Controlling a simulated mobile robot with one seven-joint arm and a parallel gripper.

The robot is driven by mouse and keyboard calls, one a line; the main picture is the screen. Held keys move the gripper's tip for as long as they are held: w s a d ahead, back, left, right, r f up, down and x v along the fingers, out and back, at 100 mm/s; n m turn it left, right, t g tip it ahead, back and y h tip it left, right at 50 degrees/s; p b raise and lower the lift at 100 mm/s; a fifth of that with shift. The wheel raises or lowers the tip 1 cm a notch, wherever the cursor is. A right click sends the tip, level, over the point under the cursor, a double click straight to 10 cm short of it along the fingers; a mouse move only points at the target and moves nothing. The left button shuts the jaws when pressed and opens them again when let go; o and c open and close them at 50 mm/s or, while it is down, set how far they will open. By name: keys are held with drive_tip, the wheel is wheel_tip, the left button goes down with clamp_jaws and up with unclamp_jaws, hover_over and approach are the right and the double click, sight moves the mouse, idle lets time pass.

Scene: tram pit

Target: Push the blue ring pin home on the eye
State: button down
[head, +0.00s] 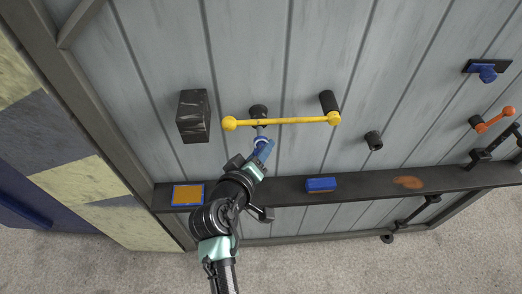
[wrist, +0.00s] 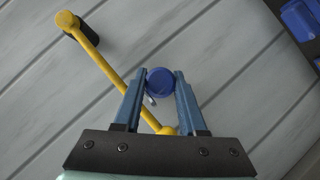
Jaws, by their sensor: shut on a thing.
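My gripper (head: 262,149) is shut on the blue ring pin (wrist: 161,81). In the wrist view both blue fingers of the gripper (wrist: 160,92) lie against its sides, and its round blue end faces the camera. A short grey tip (wrist: 151,100) shows just below it. In the head view the pin's blue top (head: 261,140) shows just below the yellow bar (head: 280,121), with a grey shank above it. A dark round fitting (head: 258,111), perhaps the eye, sits on the wall behind the bar. How deep the pin sits cannot be told.
A black block (head: 193,116) is left of the bar. A dark cylinder (head: 328,102) stands at the bar's right end and a dark stub (head: 373,140) further right.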

sight(259, 133)
drive_tip(key=shift+w, duration=0.3)
drive_tip(key=shift+w+a+b, duration=0.15)
drive_tip(key=shift+w+b, duration=1)
drive_tip(key=shift+w, duration=1.1)
drive_tip(key=shift+c, duration=1.9)
unclamp_jaws()
drive_tip(key=b+v, duration=0.3)
drive_tip(key=v, duration=1)
drive_tip(key=shift+f, duration=0.1)
